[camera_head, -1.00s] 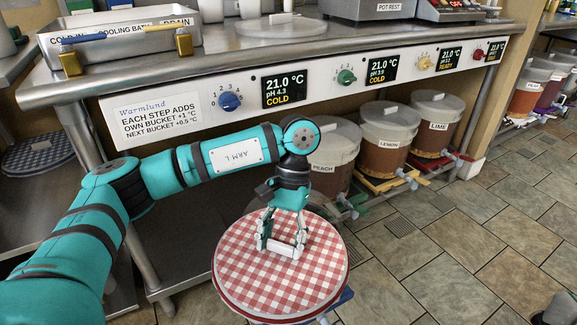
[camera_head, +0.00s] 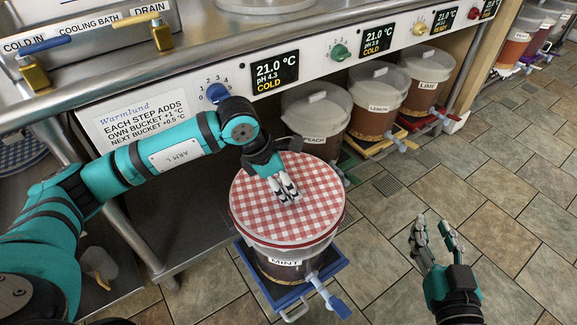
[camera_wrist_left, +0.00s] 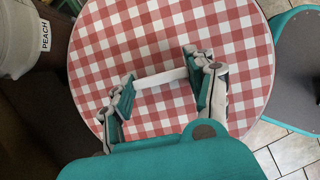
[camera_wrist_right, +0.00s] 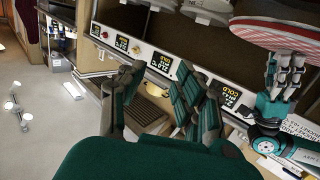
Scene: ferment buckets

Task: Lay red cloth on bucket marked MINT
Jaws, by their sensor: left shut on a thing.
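The red-and-white checked round cloth (camera_head: 285,215) lies flat over the top of the bucket marked MINT (camera_head: 285,263). I cannot tell whether it rests fully on the bucket. My left gripper (camera_head: 288,195) is over the cloth's middle. In the left wrist view its fingers (camera_wrist_left: 165,82) are at the two ends of a white bar on the cloth (camera_wrist_left: 161,78), shut on it. The cloth's edge also shows at the top right of the right wrist view (camera_wrist_right: 285,35). My right gripper (camera_head: 436,240) is open and empty, to the right of the bucket, above the tiled floor.
The MINT bucket stands on a blue stand (camera_head: 258,285) with a blue-handled tap. Buckets marked PEACH (camera_head: 318,118), LEMON (camera_head: 378,98) and LIME (camera_head: 425,80) stand under the steel counter (camera_head: 130,85). The floor (camera_head: 480,190) on the right is clear.

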